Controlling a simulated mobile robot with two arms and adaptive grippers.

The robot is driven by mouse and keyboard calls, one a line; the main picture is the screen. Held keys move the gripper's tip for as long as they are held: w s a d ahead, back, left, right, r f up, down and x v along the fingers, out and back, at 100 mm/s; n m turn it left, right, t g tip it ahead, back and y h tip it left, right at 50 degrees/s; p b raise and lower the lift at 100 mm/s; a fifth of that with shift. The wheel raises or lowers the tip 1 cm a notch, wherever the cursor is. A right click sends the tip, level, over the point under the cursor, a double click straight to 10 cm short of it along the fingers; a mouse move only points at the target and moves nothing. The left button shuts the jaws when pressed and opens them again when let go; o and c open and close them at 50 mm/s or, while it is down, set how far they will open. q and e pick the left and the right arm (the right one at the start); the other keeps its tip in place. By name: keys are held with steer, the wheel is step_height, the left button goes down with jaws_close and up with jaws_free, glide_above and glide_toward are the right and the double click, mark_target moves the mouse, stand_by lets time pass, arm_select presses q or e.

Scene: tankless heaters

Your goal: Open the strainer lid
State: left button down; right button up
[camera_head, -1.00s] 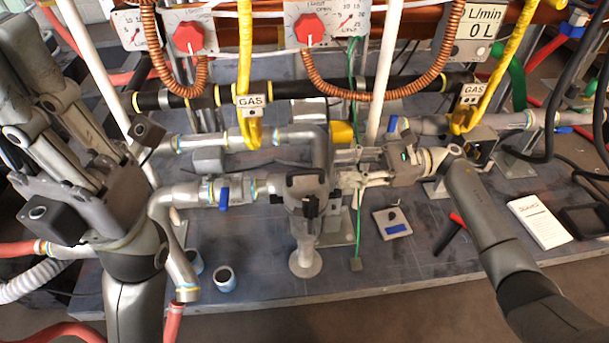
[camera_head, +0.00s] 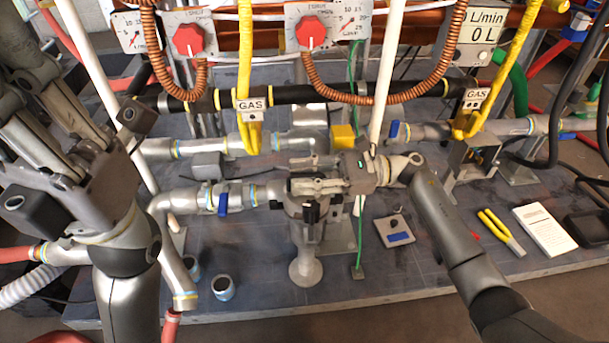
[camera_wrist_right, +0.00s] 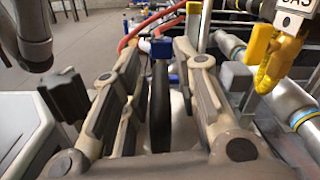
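The strainer (camera_head: 306,232) is a grey fitting in the lower pipe run at the middle of the head view, with black clips on its upper part. My right gripper (camera_head: 292,177) reaches in from the right, its fingers apart over the strainer's top and hiding most of the lid. In the right wrist view, a dark upright rounded piece (camera_wrist_right: 160,108) stands between the open fingers (camera_wrist_right: 160,60), with visible gaps; I cannot tell whether it is the lid. My left gripper (camera_head: 35,95) is at the upper left, its fingers apart and empty, away from the strainer.
A blue valve handle (camera_head: 222,199) sits just left of the strainer. Yellow gas hoses (camera_head: 246,75) hang behind, and a white post (camera_head: 383,80) stands behind my right gripper. Yellow-handled pliers (camera_head: 500,232) and a white booklet (camera_head: 543,228) lie at the right of the board.

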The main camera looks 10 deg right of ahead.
jaws_close()
steer(key=shift+w+d+r, duration=0.1)
steer(key=shift+w+r+m, duration=0.4)
steer(key=shift+w+m, duration=0.05)
steer(key=shift+m, duration=0.25)
steer(key=shift+w+r+m, duration=0.4)
steer(key=shift+w+m, duration=0.4)
steer(key=shift+m, duration=0.3)
steer(key=shift+w+r+m, duration=0.2)
steer(key=shift+w+m, duration=0.55)
steer(key=shift+m, duration=0.35)
